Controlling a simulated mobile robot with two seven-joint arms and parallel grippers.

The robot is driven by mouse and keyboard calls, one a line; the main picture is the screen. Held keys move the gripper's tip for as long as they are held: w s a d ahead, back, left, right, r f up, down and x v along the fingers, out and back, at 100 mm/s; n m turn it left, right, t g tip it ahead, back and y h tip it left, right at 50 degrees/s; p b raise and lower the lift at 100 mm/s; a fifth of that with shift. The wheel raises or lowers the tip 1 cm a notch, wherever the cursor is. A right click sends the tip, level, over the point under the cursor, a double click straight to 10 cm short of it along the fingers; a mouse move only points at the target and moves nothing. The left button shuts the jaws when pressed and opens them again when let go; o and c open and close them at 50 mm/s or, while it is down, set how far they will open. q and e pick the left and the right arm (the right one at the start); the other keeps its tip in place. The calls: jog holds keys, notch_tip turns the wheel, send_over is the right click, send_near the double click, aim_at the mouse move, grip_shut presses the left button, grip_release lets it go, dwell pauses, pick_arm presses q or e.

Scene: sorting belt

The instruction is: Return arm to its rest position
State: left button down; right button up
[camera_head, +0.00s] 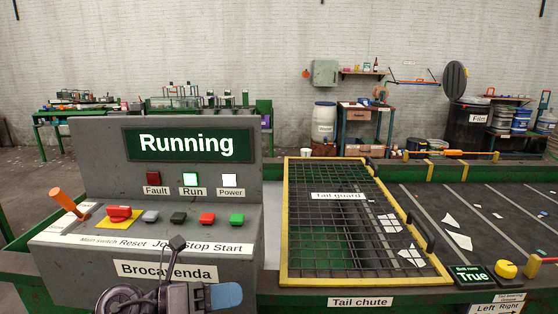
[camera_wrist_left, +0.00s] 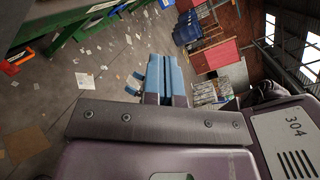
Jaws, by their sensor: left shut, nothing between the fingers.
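My left gripper (camera_head: 226,296) shows low in the head view, in front of the control panel (camera_head: 160,270) and below its Brocavenda label. Its blue fingertips point to the right and touch nothing that I can see. In the left wrist view the two blue fingers (camera_wrist_left: 165,76) lie close together, shut and empty, with the floor beyond them. Part of my left arm's dark wrist hides the panel's lower front. My right gripper is in neither view.
The panel's screen (camera_head: 188,143) reads Running and the Run lamp (camera_head: 190,179) is lit. An orange lever (camera_head: 67,203) stands at the panel's left. A yellow knob (camera_head: 506,269) sits at right.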

pick_arm(q)
jog(key=s+a+f+n+t+y, duration=0.1)
jog(key=a+f+n+t+y, duration=0.5)
jog(key=n, duration=0.7)
jog(key=s+a+f+n+t+y, duration=0.1)
jog(key=a+f+n+t+y, duration=0.2)
jog(key=a+f+n+t, duration=0.7)
jog(key=s+a+f+n+g+y, duration=0.3)
jog(key=s+f+n+g+y, duration=0.5)
jog(key=s+f+n, duration=0.7)
jog(key=f+n+g, duration=0.1)
jog(key=n, duration=0.1)
jog(key=shift+a+n, duration=0.15)
jog(key=shift+n, duration=0.15)
